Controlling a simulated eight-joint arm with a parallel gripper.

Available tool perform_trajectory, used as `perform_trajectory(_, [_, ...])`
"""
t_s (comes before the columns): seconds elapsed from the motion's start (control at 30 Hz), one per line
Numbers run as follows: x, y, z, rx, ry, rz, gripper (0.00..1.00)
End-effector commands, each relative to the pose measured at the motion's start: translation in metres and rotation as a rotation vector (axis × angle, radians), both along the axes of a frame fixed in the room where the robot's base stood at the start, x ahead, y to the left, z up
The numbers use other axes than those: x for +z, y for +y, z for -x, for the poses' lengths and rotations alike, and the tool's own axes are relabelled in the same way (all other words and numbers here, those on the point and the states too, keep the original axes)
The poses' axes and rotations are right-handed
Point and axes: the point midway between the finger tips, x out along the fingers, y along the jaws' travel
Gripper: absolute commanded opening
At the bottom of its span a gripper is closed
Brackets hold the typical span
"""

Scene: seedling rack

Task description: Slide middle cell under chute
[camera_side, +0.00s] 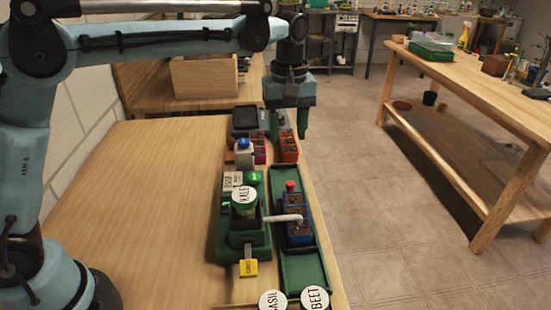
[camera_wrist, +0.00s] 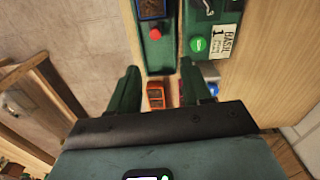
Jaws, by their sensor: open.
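A blue cell strip (camera_side: 297,238) with dark soil in its cells sits in a green channel (camera_side: 305,272). A red knob (camera_side: 290,185) stands at its far end. In the wrist view the strip (camera_wrist: 152,10) is cut by the top edge, with the red knob (camera_wrist: 155,33) showing. The pale chute (camera_side: 282,218) runs from the green dispenser and ends over the strip; I cannot tell exactly which cell is under it. My gripper (camera_side: 289,125) is open and empty, pointing down beyond the strip's knob end. Its two fingers (camera_wrist: 160,88) are apart in the wrist view.
The green dispenser (camera_side: 236,238) holds a KALE jar (camera_side: 244,197). An orange cell tray (camera_side: 288,150) stands beyond the channel, below my gripper. The table's left part is clear.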

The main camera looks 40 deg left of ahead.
Motion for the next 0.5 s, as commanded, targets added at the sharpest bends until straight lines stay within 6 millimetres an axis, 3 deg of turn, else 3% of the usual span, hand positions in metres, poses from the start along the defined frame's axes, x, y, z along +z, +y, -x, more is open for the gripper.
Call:
perform_trajectory(0.37, [-0.021, -0.010, -0.012, 0.082, 0.052, -0.013, 0.49])
perform_trajectory(0.5, [-0.038, -0.010, -0.011, 0.081, 0.051, -0.013, 0.49])
